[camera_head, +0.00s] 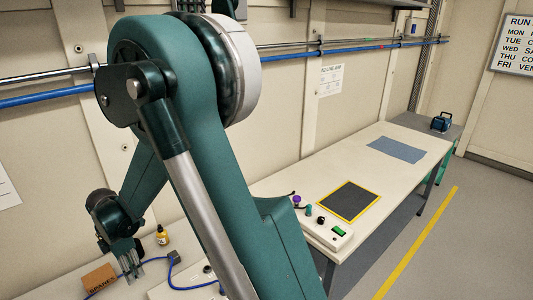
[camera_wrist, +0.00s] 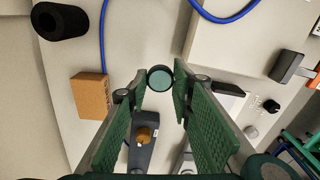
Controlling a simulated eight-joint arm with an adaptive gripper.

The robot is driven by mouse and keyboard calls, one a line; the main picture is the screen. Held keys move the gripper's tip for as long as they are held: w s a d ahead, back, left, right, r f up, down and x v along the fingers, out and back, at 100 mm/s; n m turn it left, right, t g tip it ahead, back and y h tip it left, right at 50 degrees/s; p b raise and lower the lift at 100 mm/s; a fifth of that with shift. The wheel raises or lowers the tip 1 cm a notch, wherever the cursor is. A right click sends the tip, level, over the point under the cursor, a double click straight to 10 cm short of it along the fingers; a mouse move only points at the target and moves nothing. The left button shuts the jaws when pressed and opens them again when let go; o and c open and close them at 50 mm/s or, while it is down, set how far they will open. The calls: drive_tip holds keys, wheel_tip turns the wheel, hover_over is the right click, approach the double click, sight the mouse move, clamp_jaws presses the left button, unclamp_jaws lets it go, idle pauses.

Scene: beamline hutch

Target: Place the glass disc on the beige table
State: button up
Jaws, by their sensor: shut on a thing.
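My gripper (camera_wrist: 160,84) is shut on the glass disc (camera_wrist: 160,77), a small round teal glass with a dark rim, held between the green fingertips in the wrist view. In the head view my gripper (camera_head: 130,268) hangs at the lower left over a pale bench, and the disc is too small to make out there. The long beige table (camera_head: 290,183) runs along the wall on the right side of the head view, well apart from my gripper.
The long table bears a yellow-edged dark mat (camera_head: 349,201), a blue-grey mat (camera_head: 396,150) and a control box (camera_head: 325,232). Bare tabletop shows between the mats.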

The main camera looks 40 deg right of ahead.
drive_tip(key=w+d, duration=0.4)
drive_tip(key=d, duration=0.9)
drive_tip(key=w+d, duration=0.5)
drive_tip(key=d, duration=0.9)
drive_tip(key=w+d, duration=0.4)
drive_tip(key=d, duration=1)
drive_tip(key=shift+w+d+r, duration=0.1)
drive_tip(key=shift+w+r, duration=0.15)
drive_tip(key=shift+w, duration=0.05)
drive_tip(key=s+d, duration=0.1)
drive_tip(key=d, duration=1.4)
drive_tip(key=s+d, duration=0.1)
drive_tip(key=d, duration=0.6)
drive_tip(key=shift+s+d+p, duration=0.25)
drive_tip(key=shift+s+p, duration=0.1)
drive_tip(key=s+d, duration=0.3)
drive_tip(key=d, duration=0.5)
drive_tip(key=s+d, duration=0.4)
drive_tip(key=d, duration=0.4)
drive_tip(key=s+d, duration=0.3)
drive_tip(key=d, duration=0.5)
drive_tip(key=shift+s+d+f, duration=0.2)
drive_tip(key=shift+s+f, duration=0.05)
drive_tip(key=shift+s, duration=0.1)
drive_tip(key=shift+f, duration=0.15)
drive_tip(key=shift+f, duration=3)
drive_tip(key=shift+f+b, duration=0.4)
drive_tip(key=shift+f, duration=1.45)
drive_tip(key=shift+f, duration=0.2)
